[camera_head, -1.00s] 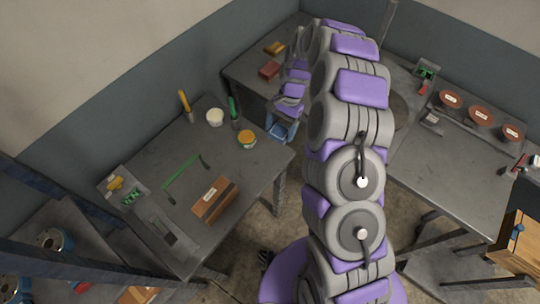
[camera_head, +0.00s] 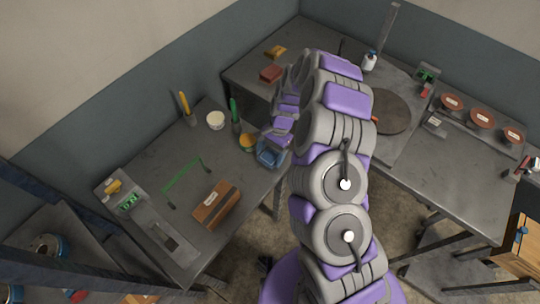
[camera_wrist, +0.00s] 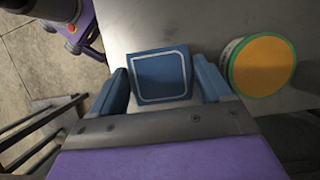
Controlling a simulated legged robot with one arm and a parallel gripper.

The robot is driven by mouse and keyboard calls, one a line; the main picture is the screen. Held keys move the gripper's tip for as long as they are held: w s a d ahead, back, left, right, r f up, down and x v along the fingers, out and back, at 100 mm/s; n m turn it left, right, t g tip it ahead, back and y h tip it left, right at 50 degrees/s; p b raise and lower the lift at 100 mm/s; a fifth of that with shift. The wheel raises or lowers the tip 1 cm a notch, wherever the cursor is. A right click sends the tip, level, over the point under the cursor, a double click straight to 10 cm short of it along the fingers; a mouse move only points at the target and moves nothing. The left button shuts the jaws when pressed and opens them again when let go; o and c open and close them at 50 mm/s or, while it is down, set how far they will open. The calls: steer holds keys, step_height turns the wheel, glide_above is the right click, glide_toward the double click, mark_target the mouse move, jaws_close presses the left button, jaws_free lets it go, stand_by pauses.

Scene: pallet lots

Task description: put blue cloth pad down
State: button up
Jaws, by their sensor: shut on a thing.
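The blue cloth pad (camera_wrist: 161,76) shows between the two blue fingers of my gripper (camera_wrist: 163,88) in the wrist view. It is a dark blue square with a pale outline. My gripper is shut on it. In the head view, my gripper (camera_head: 270,153) is at the right edge of the left grey table (camera_head: 150,160), close to a round tub with an orange lid (camera_head: 248,141). That tub also shows just right of the pad in the wrist view (camera_wrist: 261,66). Whether the pad touches the table cannot be told.
A brown box (camera_head: 215,204), a green handled tool (camera_head: 182,176), a white tub (camera_head: 215,120) and upright yellow (camera_head: 185,103) and green (camera_head: 234,110) tools stand or lie on the left table. Its middle has bare room. Another table (camera_head: 450,170) stands at right with several red-brown discs.

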steer(key=shift+d+f, duration=0.35)
steer(key=shift+f, duration=0.1)
steer(key=shift+d+r, duration=0.15)
steer(key=shift+d, duration=0.65)
steer(key=o, duration=0.8)
steer(key=shift+a, duration=0.3)
steer(key=shift+o, duration=1.2)
steer(key=shift+a+f, duration=0.2)
steer(key=shift+a, duration=0.4)
steer(key=shift+d+r, duration=0.1)
steer(key=shift+d, duration=0.45)
steer(key=p+v, duration=0.2)
steer(key=v, duration=1)
steer(key=s+r+n, duration=0.3)
steer(key=s+r, duration=0.2)
steer(key=r, duration=0.5)
steer(key=s+d+r+n, duration=0.2)
steer(key=s+r, duration=0.6)
steer(key=s+d+r+n+h, duration=0.1)
steer(key=s+d, duration=0.2)
steer(key=s, duration=0.4)
steer(key=s+d+r+t, duration=0.1)
steer(key=s+d+r, duration=0.1)
steer(key=s, duration=0.6)
steer(key=s+d+r+n+h, duration=0.1)
steer(key=s+d+r, duration=0.1)
steer(key=s, duration=0.6)
steer(key=shift+s+d+n+t+h, duration=0.2)
steer(key=shift+d+n+t+h, duration=0.15)
steer(key=shift+d, duration=0.5)
